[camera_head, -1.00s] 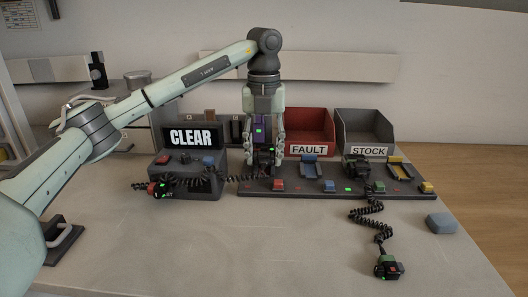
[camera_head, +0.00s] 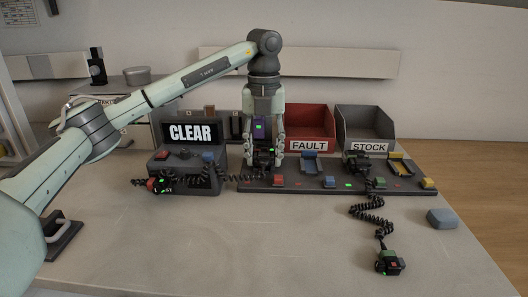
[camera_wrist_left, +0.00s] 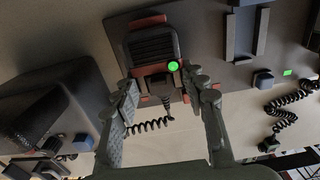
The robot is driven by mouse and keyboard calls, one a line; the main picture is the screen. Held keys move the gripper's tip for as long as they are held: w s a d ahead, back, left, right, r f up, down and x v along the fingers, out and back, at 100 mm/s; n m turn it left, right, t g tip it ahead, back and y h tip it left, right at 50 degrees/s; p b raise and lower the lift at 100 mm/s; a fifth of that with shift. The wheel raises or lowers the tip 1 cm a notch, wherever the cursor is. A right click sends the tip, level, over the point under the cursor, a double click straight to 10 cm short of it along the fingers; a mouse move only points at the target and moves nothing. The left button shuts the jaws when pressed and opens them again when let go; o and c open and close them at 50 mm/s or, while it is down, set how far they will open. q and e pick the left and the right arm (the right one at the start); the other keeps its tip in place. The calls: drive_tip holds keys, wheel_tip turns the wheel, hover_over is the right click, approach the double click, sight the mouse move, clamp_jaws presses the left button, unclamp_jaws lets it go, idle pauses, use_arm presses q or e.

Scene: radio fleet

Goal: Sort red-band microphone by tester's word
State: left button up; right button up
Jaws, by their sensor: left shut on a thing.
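My left gripper (camera_head: 264,160) points straight down over the dark rack, shut on a dark radio (camera_wrist_left: 152,45) with red edges and a lit green lamp. The radio sits low at the red station of the rack; whether it touches the rack is hidden. A coiled cord (camera_head: 245,178) runs left from it to the tester. The red-band microphone (camera_head: 154,185) is at the tester's front left, with a green light by it. The tester's screen (camera_head: 190,133) reads CLEAR. My right gripper is not in view.
A red FAULT bin (camera_head: 310,122) and a grey STOCK bin (camera_head: 365,122) stand behind the rack (camera_head: 310,187). Another radio (camera_head: 356,162) has a cord to a green-band microphone (camera_head: 390,262) at the front right. A blue-grey block (camera_head: 441,218) lies right. The front middle table is clear.

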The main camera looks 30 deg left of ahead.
use_arm(q)
drive_tip(key=shift+f+b, duration=0.35)
drive_tip(key=shift+f, duration=0.4)
drive_tip(key=o, duration=1.5)
wheel_tip(320, 180, up, 12)
